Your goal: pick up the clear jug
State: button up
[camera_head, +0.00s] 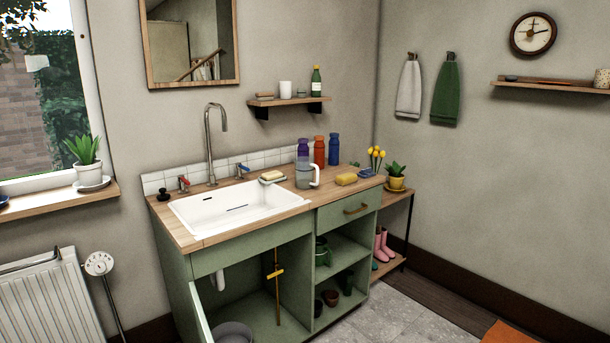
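The clear jug (303,175) stands upright on the wooden worktop, just right of the white sink. It is see-through, with a white handle on its right side. A purple bottle stands right behind it and shows above its rim. My gripper does not show in this view.
Purple (303,148), orange (320,152) and blue (334,149) bottles stand behind the jug. A yellow sponge (346,179) lies to its right and a soap dish (271,177) to its left. The tall tap (208,140) rises behind the sink (235,205). A cabinet door (200,308) hangs open.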

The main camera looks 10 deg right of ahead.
aim_at(304, 166)
jog(key=i+l, duration=0.1)
jog(key=l, duration=0.65)
jog(key=i+l, duration=0.8)
jog(key=k+l+z, duration=0.05)
